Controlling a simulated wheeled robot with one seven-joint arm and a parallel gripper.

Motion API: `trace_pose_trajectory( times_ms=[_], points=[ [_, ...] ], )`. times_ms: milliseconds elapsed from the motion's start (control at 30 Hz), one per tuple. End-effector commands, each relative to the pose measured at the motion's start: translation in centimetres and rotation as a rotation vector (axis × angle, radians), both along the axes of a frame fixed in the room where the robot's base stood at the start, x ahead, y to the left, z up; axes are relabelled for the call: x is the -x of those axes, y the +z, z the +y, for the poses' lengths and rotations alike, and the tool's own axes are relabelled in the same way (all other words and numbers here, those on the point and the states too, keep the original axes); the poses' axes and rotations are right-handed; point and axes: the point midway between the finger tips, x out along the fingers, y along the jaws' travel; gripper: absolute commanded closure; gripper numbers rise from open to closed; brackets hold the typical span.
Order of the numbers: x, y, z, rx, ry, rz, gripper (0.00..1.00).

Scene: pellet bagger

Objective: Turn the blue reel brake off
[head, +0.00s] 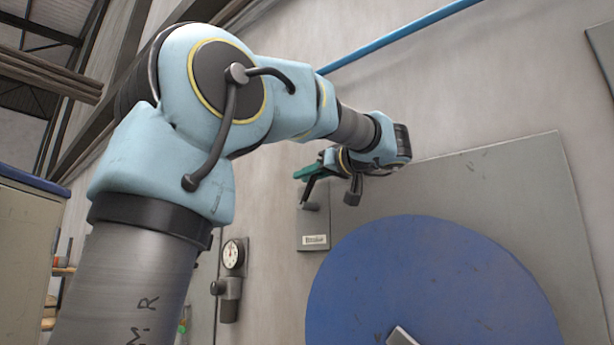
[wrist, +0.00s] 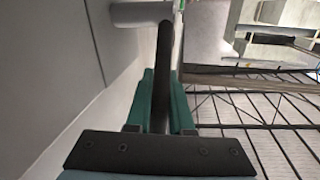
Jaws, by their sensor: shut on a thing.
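The blue reel (head: 430,275) stands at the lower right of the head view in front of a grey panel. Left of it is a grey brake box (head: 313,225) with a label that reads "Brake". A dark brake lever (head: 308,190) rises from a round grey pivot on the box; the lever (wrist: 164,50) also shows in the wrist view, running from the pivot (wrist: 143,13) down between the green fingers. My gripper (head: 306,172) is shut on this lever, with a finger on each side of it in the wrist view (wrist: 162,80). The lever's end is hidden by the gripper.
A round gauge (head: 233,254) hangs on the wall left of the brake box. A blue pipe (head: 400,36) runs along the wall above my arm. A grey cabinet (head: 25,250) stands at the left edge. The large grey panel (head: 500,185) lies close behind the reel.

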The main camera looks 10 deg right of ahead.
Motion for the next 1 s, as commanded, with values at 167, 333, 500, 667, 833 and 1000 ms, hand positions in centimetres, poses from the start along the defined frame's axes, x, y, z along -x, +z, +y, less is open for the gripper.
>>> trace_pose_trajectory(
  times_ms=[167,333,500,667,833,1000],
  points=[
    [0.01,0.01,-0.01,0.0,0.0,0.0,1.0],
    [0.01,0.01,0.0,0.0,0.0,0.0,1.0],
    [0.01,0.02,0.0,0.0,0.0,0.0,1.0],
    [0.02,0.02,0.0,0.0,0.0,0.0,1.0],
    [0.02,0.02,0.0,0.0,0.0,0.0,1.0],
    [0.02,0.02,0.0,0.0,0.0,0.0,1.0]
  ],
)
